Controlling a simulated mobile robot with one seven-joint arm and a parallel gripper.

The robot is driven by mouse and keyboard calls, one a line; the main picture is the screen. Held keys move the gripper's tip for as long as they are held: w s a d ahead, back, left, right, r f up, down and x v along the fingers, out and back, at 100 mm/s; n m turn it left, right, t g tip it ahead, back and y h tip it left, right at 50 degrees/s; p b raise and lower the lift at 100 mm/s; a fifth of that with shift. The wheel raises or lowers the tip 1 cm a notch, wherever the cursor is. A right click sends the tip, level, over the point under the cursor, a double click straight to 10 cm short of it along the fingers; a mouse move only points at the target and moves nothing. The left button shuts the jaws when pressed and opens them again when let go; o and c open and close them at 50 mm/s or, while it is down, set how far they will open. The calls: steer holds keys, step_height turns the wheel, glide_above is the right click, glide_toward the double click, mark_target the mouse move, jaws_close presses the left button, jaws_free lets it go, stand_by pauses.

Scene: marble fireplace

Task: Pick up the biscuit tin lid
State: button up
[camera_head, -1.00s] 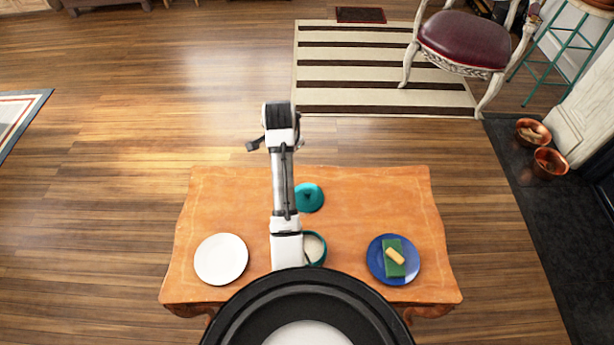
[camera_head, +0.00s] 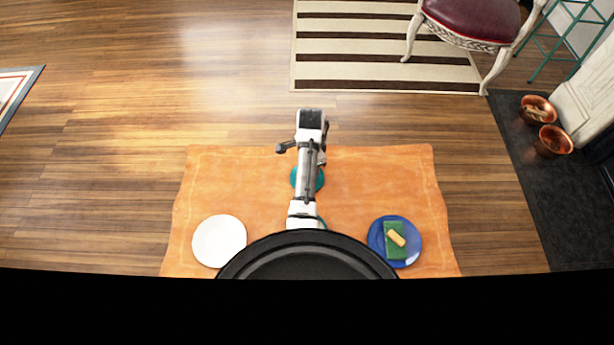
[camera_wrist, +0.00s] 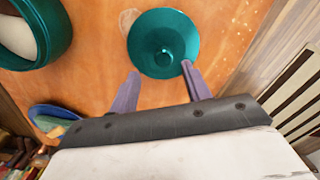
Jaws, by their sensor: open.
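The biscuit tin lid (camera_wrist: 163,43) is a round teal disc with a small knob in its middle. The gap between fingertips and lid is hard to judge. The open teal tin (camera_wrist: 62,38), with pale contents, is at the upper left of the wrist view and mostly hidden in the head view.
A white plate (camera_head: 219,241) sits at the table's left. The table (camera_head: 240,180) is clear around the lid.

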steer(key=shift+w+a+f+p, duration=0.1)
steer(key=shift+a+f+p, duration=0.1)
steer(key=shift+f, duration=1)
steer(key=shift+w+a+f+p, duration=0.1)
steer(key=shift+a+f, duration=0.05)
steer(key=shift+f, duration=1)
jaws_close()
steer(key=shift+r, duration=0.1)
step_height(320, 180, up, 20)
steer(key=p, duration=0.6)
steer(key=shift+a, duration=0.15)
